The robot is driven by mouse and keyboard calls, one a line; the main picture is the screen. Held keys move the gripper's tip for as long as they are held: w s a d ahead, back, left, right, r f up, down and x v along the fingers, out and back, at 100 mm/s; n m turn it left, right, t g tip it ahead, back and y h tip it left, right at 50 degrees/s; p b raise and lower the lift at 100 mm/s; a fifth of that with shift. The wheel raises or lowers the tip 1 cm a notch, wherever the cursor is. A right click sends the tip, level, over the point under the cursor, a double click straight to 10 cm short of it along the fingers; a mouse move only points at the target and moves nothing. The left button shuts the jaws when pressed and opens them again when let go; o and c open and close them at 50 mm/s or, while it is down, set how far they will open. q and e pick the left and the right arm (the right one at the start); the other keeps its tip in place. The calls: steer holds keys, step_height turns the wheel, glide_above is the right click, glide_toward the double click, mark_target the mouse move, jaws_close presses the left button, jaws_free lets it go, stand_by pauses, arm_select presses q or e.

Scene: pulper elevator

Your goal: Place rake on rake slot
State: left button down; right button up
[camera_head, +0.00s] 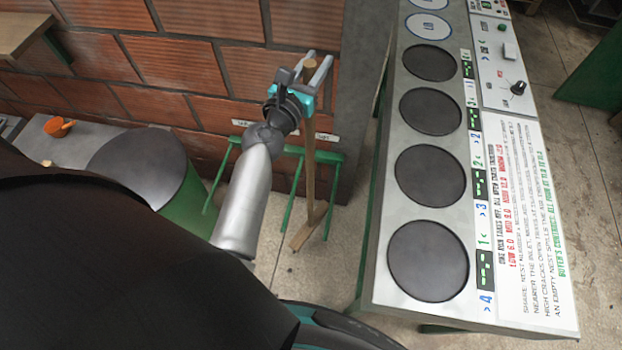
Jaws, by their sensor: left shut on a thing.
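The rake has a long wooden handle (309,178) and hangs roughly upright, head down. Its wooden head (299,236) is near the floor; I cannot tell whether it touches. My left gripper (310,68) is shut on the handle near its top end. A green rack with bars sticking out (333,157) is on the brick wall, with small white labels (326,137) above it. The handle passes in front of or between its bars; I cannot tell which. My gripper and arm hide part of the rack. My right gripper is out of view.
A long grey panel (391,230) with several dark round discs stands to the right, its edge near the rack. A green drum with a dark lid (137,168) and an orange item (58,127) on a grey surface are at left. Some floor shows between rack and panel.

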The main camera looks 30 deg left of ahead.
arm_select(q)
step_height(320, 180, down, 20)
steer(key=b, duration=2)
steer(key=shift+w, duration=0.3)
steer(key=c, duration=1)
jaws_free()
steer(key=shift+f, duration=0.2)
steer(key=o, duration=0.4)
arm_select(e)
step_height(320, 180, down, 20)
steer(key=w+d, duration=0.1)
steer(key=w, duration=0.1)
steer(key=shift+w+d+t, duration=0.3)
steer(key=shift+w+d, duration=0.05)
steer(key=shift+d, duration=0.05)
arm_select(q)
steer(key=shift+r, duration=0.1)
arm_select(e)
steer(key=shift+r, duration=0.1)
